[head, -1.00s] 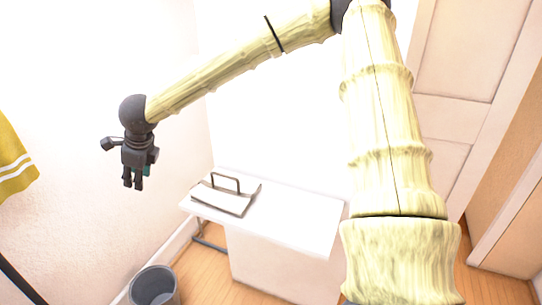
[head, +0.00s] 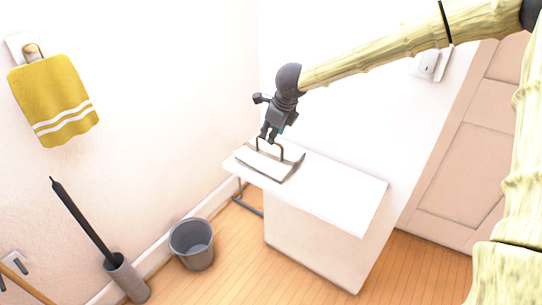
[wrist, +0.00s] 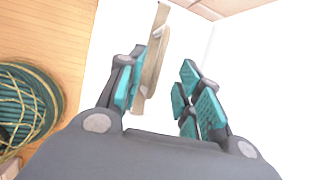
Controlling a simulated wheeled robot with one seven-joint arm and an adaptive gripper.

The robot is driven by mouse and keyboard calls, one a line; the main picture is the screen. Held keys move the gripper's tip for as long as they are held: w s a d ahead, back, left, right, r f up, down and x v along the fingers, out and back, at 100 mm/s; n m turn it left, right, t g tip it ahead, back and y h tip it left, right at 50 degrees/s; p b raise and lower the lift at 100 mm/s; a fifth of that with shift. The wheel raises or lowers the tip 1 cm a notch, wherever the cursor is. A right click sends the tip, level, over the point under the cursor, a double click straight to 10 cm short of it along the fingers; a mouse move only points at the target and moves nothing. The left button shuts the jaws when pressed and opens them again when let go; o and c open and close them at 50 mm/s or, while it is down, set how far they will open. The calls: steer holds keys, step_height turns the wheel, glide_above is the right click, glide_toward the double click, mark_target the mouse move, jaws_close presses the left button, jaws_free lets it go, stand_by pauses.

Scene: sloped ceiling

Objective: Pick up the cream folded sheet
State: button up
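The cream folded sheet (head: 262,166) appears to be the pale flat piece with dark edges near the far left end of the white table top. A dark arched bar (head: 283,154) stands over it, and I cannot tell whether the two are joined. My gripper (head: 268,138) points down right above the bar, partly covering it. In the wrist view my gripper (wrist: 163,92) is open, with teal pads apart. A narrow tan piece (wrist: 154,62) shows between the fingers, nearer the left one; whether it touches a pad is unclear.
The white table (head: 340,190) stands against the wall, its right part bare. A grey bin (head: 192,246) and a dark brush in a grey holder (head: 124,275) stand on the floor to the left. A yellow towel (head: 55,100) hangs on the left wall. A door (head: 465,165) is at right.

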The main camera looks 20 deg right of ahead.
mark_target(269, 150)
steer(key=x, duration=0.5)
steer(key=shift+s+d+f, duration=0.1)
steer(key=shift+s+d, duration=0.05)
steer(key=shift+s, duration=0.05)
steer(key=shift+w+f, duration=0.25)
steer(key=shift+f, duration=0.15)
steer(key=shift+s, duration=0.1)
jaws_close()
steer(key=shift+r, duration=0.1)
